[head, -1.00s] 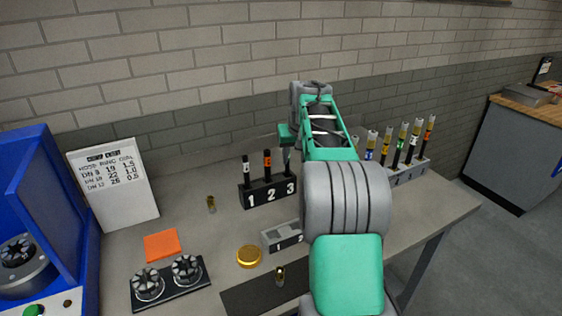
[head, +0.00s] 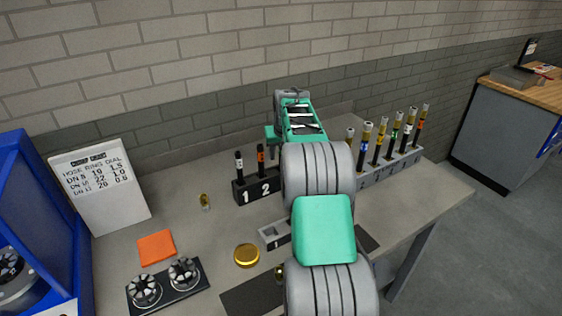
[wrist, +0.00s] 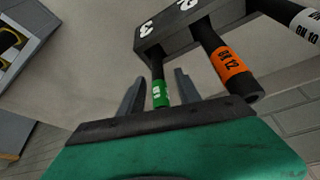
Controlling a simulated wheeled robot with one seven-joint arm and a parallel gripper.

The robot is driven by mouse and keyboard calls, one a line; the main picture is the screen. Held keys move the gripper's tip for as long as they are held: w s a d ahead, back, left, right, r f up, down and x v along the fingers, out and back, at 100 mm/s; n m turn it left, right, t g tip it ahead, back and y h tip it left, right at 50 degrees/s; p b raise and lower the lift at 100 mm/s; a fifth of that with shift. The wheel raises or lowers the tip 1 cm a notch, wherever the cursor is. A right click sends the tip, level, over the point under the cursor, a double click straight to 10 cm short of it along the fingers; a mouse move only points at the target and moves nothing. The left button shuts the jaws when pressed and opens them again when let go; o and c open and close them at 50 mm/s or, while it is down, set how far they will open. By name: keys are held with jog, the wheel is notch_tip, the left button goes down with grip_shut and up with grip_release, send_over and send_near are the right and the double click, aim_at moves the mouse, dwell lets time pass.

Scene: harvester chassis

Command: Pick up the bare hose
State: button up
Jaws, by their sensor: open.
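Black hoses without end fittings stand in a numbered black rack (head: 239,194), also in the wrist view (wrist: 170,28). One has a white band (head: 239,166), one an orange band (head: 261,160). The third, a green-banded hose (wrist: 158,82), is at slot 3; the arm hides it in the head view. In the wrist view my gripper (wrist: 160,73) is open, with one finger on each side of the green-banded hose. I cannot tell whether either finger touches it. The orange-banded hose (wrist: 228,62) is just right of the fingers.
A grey rack of hoses with gold ends (head: 390,172) stands to the right. A gold disc (head: 246,255), orange pad (head: 156,248), two-knob block (head: 166,283), small brass fitting (head: 205,201) and white chart (head: 100,190) are on the left. A blue machine (head: 40,220) stands at the left edge.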

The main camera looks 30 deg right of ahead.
jog(key=shift+c, duration=0.3)
grip_shut()
jog(key=shift+r, duration=0.1)
